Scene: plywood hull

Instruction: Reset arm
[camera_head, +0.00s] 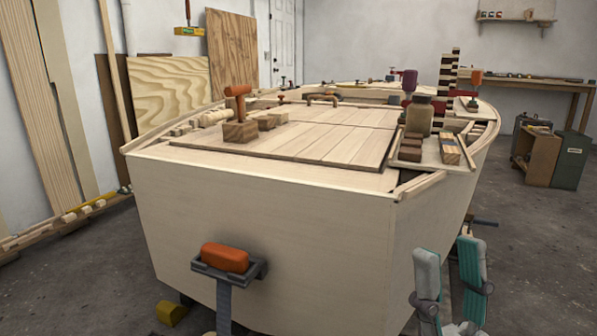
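My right gripper (449,248) is at the lower right, in front of the hull's near right side. Its two teal and grey padded fingers point up and stand well apart. It is open, and nothing shows between the fingers. My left gripper is not in view. The plywood hull (270,240) fills the middle of the view, with a planked deck panel (320,140) on top.
An orange-topped block on a grey holder (228,262) stands before the hull's front face. Wood blocks (240,131), a mallet-like tool (238,92) and a jar (419,115) sit on the deck. Grey floor (540,240) is open at the right, before a cabinet (571,160).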

